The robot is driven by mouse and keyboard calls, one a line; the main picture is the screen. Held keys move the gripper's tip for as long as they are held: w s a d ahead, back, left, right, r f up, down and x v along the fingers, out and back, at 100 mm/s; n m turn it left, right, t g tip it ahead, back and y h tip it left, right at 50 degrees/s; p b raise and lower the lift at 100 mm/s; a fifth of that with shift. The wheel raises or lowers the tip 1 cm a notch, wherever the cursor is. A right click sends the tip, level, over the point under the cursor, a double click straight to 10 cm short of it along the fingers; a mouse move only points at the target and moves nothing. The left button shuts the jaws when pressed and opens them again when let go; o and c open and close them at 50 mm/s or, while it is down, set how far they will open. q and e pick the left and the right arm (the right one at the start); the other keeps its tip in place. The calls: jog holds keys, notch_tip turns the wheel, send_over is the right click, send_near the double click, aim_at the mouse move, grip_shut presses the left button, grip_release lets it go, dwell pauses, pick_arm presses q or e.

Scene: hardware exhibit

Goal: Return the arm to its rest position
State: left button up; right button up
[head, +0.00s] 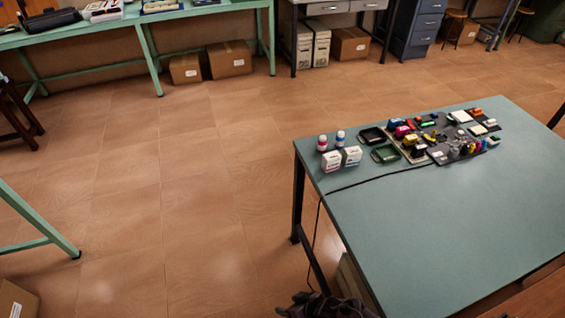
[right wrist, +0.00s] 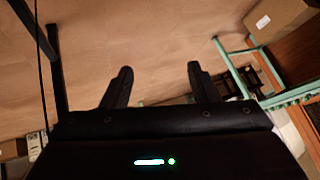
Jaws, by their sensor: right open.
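My right gripper (head: 325,306) shows as a dark shape at the bottom edge of the head view, low beside the near left side of the green-topped table (head: 400,240). In the right wrist view its two dark fingers (right wrist: 158,86) stand apart with only tan floor between them, so it is open and empty. My left gripper is in neither view. Most of my right arm is out of the picture.
The table carries bottles (head: 331,142), small white boxes (head: 342,158), trays (head: 385,154) and several small parts at its far side. A black cable (head: 345,187) hangs over its left edge. Tiled floor (head: 170,200) lies open to the left. A cardboard box (head: 16,300) stands bottom left.

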jog(key=s+d+f+m+g+h+b, duration=0.1)
jog(key=s+d+f+h, duration=0.1)
jog(key=s+d+f, duration=0.3)
jog(key=s+d+f+m+g+h+b, duration=0.1)
jog(key=s+d+f, duration=0.5)
jog(key=s, duration=0.7)
jog(key=s+d+f+m+g+h, duration=0.1)
jog(key=s+d+f+h, duration=0.3)
jog(key=s+d, duration=0.5)
jog(key=shift+s+d+f+m+b, duration=0.25)
jog(key=shift+s+f+m+b, duration=0.2)
jog(key=shift+f, duration=0.2)
jog(key=shift+c, duration=0.2)
